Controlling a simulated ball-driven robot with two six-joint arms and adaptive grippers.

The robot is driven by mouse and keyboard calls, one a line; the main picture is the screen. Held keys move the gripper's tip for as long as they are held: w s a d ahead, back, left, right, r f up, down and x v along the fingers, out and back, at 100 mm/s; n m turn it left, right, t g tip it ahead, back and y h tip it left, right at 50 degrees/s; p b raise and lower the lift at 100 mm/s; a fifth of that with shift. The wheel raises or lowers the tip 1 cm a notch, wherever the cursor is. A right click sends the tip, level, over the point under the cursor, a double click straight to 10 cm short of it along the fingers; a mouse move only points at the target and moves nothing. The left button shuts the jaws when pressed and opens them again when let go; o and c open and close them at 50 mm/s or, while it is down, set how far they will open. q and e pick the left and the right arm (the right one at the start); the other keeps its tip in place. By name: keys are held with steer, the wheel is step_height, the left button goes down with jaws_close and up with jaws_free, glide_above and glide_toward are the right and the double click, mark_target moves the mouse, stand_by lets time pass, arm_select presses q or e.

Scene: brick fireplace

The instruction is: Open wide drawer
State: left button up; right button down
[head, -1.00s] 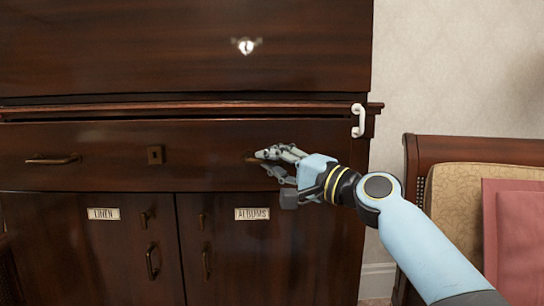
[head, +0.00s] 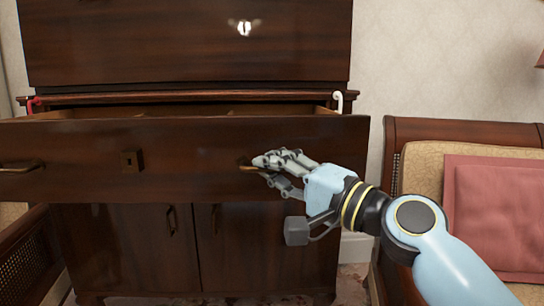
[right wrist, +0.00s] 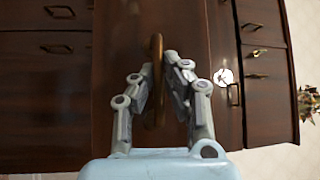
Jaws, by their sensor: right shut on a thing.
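The wide drawer (head: 90,165) is a dark wood drawer across the cabinet. It stands pulled out, with its open inside (head: 200,110) showing behind the front. My right gripper (head: 262,162) is shut on the drawer's right brass handle. In the right wrist view this handle (right wrist: 154,80) runs between the two fingers of the gripper (right wrist: 164,85). The left brass handle (head: 20,167) is free, and a square lock plate (head: 131,161) sits between the two handles. My left gripper is in neither view.
Cabinet doors (head: 130,245) are closed below the drawer. A white handle-like piece (head: 338,102) and a red one (head: 34,104) sit at the ledge ends. A chair with a pink cushion (head: 490,205) stands close on the right, and a cane-sided chair (head: 30,255) on the left.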

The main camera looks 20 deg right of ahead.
steer(key=shift+s+a+f, duration=0.15)
steer(key=shift+s, duration=0.35)
steer(key=shift+s+a+f, duration=0.15)
steer(key=shift+s, duration=0.35)
steer(key=c, duration=1.4)
jaws_free()
steer(key=shift+d, duration=0.1)
steer(key=shift+r, duration=0.1)
steer(key=shift+s, duration=0.1)
steer(key=v, duration=0.7)
steer(key=shift+s, duration=0.1)
